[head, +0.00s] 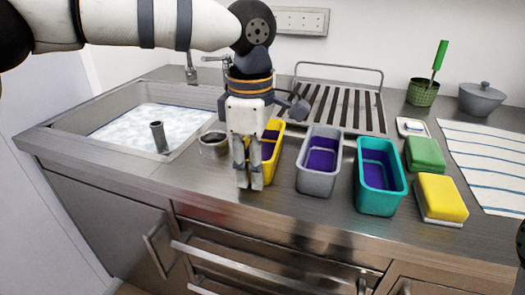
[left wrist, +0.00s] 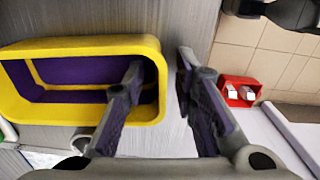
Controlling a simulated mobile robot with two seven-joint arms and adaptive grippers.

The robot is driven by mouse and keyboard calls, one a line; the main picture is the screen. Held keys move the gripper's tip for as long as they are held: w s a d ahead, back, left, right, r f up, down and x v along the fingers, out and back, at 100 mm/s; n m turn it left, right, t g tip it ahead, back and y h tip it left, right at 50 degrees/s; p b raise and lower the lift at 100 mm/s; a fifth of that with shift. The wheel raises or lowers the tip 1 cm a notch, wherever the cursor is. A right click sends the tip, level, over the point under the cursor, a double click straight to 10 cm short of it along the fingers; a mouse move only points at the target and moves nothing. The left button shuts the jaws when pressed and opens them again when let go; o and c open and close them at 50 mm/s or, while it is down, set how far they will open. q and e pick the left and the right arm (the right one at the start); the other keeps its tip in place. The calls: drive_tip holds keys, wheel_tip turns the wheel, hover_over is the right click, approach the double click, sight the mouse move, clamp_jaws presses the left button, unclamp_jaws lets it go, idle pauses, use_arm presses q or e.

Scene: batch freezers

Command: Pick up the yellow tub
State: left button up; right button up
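The yellow tub (head: 270,148) stands on the steel counter at the left of a row of tubs, partly hidden behind my left gripper (head: 249,183). It is an open rectangular tub with purple inside. It also shows in the left wrist view (left wrist: 60,114). My left gripper (left wrist: 160,78) points down at the tub's end. One finger overlaps the tub's inside and the other is outside its end wall, with a gap between finger and wall. The fingers are apart and hold nothing. I cannot make out my right gripper.
A grey tub (head: 319,175) and a teal tub (head: 381,200) stand to the right. A metal cup (head: 214,146) is close on the left, near the sink (head: 90,108). A drying rack (head: 335,110) lies behind. Sponges (head: 440,198) and a striped towel (head: 490,160) are farther right.

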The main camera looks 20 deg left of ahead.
use_arm(q)
clamp_jaws()
drive_tip(key=shift+r, duration=0.1)
